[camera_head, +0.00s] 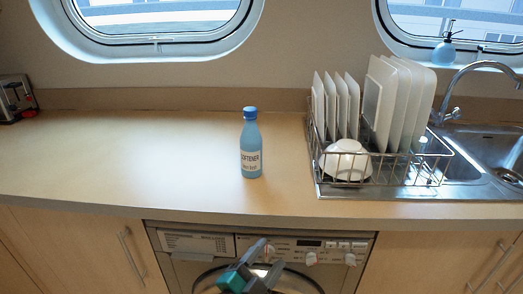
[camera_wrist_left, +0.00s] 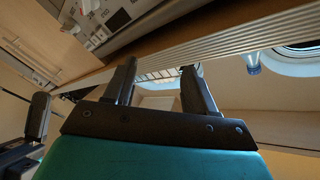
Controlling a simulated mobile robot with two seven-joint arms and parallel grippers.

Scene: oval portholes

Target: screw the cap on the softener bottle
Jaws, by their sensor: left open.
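The softener bottle (camera_head: 251,150), light blue with a white label, stands upright on the counter left of the dish rack. Its darker blue cap (camera_head: 250,113) sits on top of the neck; I cannot tell how tight it is. My left gripper (camera_head: 268,258) is low in front of the washing machine, below the counter edge and apart from the bottle. In the left wrist view, my left gripper (camera_wrist_left: 160,75) is open and empty. That view looks upside down, and the bottle's upper part (camera_wrist_left: 252,60) shows past the counter edge. A dark part at its left may be my right gripper.
A wire dish rack (camera_head: 428,172) with plates and a white bowl stands right of the bottle, beside the sink (camera_head: 490,150). A toaster (camera_head: 16,98) is at the far left. The counter (camera_head: 120,150) left of the bottle is clear. Its front edge overhangs the washing machine (camera_head: 200,243).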

